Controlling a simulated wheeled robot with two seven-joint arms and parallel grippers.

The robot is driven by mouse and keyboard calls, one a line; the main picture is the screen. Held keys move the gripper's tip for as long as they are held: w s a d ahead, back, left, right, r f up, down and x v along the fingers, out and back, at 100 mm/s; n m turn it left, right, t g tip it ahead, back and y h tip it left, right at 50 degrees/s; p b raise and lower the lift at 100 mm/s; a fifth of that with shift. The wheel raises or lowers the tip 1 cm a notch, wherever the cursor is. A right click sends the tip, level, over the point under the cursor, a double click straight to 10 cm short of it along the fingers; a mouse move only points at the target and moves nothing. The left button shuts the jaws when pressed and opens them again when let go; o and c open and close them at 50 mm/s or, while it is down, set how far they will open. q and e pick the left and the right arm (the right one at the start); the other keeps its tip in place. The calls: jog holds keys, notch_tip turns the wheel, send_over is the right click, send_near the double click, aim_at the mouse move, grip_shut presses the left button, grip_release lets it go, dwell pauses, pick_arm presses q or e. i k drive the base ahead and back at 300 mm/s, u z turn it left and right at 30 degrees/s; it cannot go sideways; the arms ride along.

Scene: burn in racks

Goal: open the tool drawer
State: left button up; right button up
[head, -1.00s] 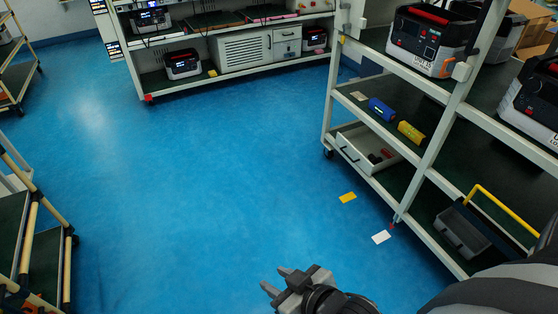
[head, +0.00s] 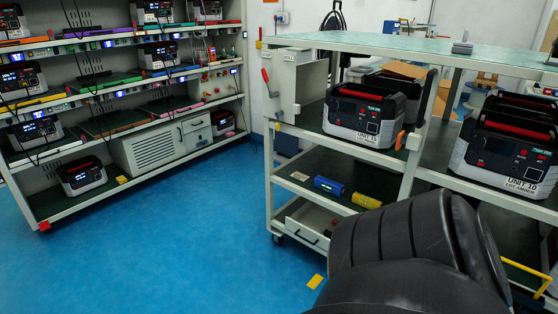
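A white drawer (head: 310,233) with a dark handle sits low in the right-hand bench, under its lower shelf, in the head view. My arm hides its right part, and I cannot tell from this view how far out it stands. A second white drawer front (head: 196,123) with a small handle is in the cabinet on the rear rack, and it looks shut. My dark arm fills the bottom right of the view. Neither of my grippers is in view.
Power units (head: 366,112) stand on the bench's middle shelf. A blue cylinder (head: 328,186) and a yellow one (head: 366,201) lie below. A yellow card (head: 315,281) is on the floor. Blue floor (head: 180,235) is clear between rack and bench.

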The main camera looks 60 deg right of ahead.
aim_at(309, 222)
jog(key=z, duration=0.7)
jog(key=i, duration=1.25)
jog(key=z, duration=1.7)
jog(key=i, duration=1.8)
